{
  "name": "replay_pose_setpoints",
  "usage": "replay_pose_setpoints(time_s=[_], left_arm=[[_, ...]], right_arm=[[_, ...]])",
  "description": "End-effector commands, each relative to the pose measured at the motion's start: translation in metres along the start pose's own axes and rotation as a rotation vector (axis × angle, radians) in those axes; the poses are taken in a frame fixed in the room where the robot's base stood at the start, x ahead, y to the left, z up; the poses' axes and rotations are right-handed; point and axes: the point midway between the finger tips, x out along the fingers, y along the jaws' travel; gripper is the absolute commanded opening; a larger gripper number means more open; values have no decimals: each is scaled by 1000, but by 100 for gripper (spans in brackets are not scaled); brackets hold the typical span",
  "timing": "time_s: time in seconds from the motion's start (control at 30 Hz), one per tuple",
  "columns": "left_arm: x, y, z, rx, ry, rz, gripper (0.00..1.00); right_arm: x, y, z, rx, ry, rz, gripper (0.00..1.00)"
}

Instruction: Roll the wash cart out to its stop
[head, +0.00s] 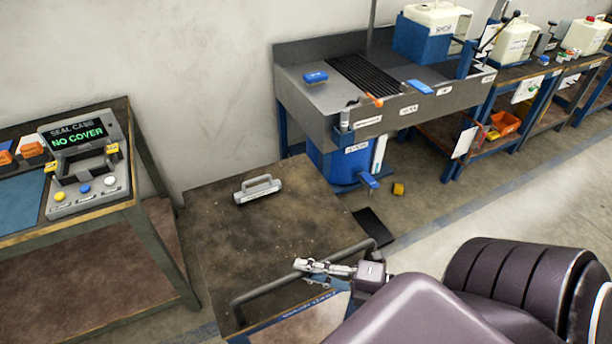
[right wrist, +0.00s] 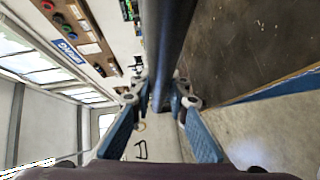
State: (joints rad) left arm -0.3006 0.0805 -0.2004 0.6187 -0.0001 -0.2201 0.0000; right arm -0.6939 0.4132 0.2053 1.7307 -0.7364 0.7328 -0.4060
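The wash cart (head: 225,220) has a worn brown top and a dark tubular handle (head: 260,292) along its near side. It stands between the left bench and the grey sink. My right gripper (head: 312,266) is at the handle. In the right wrist view its fingers (right wrist: 162,98) come in on both sides of the dark handle bar (right wrist: 168,45) and look shut on it. The cart top also shows in that view (right wrist: 255,45). A grey pull-handled part (head: 257,189) lies on the cart top. My left gripper is not in view.
The left bench (head: 150,170) holds a seal case device (head: 85,165) reading "NO COVER". A grey sink (head: 310,95) stands behind the cart, with a blue container (head: 335,165) below. Open floor (head: 470,205) extends right.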

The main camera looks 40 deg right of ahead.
Motion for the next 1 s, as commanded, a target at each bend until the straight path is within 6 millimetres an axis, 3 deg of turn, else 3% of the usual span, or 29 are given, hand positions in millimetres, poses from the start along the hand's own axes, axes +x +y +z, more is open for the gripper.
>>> replay_pose_setpoints(time_s=[0.17,0.53,1.0], left_arm=[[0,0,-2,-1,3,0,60],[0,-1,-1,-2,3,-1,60],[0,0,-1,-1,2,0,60]], right_arm=[[-2,-4,-2,3,4,-7,33],[-8,-3,-1,2,0,-6,33],[-99,-3,-2,3,0,-7,33]])
